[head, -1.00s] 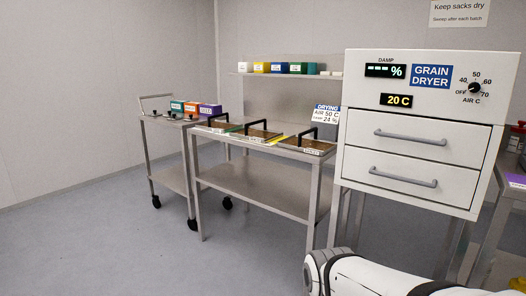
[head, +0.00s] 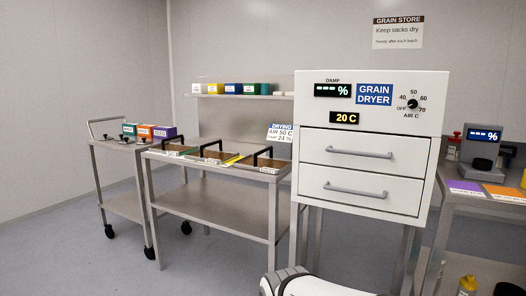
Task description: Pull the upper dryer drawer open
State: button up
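The grain dryer (head: 312,105) is a white cabinet on metal legs, right of centre in the head view. Its upper drawer (head: 400,156) is closed, flush with the front, with a grey bar handle (head: 358,153). The lower drawer (head: 335,207) is also closed and has its own handle (head: 355,190). The displays read 20 C and dashes with a percent sign; the dial is by OFF. Part of my white arm shows at the bottom, below and in front of the dryer. My gripper is not in view.
Left of the dryer a steel table (head: 205,202) holds several trays with black handles (head: 214,150). A wheeled cart (head: 123,205) stands further left. A right-hand bench (head: 465,205) carries a grey device (head: 480,152). Floor at the lower left is clear.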

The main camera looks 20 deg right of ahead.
aim_at(401, 156)
jog(key=u, duration=0.05)
jog(key=k, duration=1.3)
jog(key=z, duration=0.6)
jog(key=i, duration=1.85)
jog(key=u, duration=0.7)
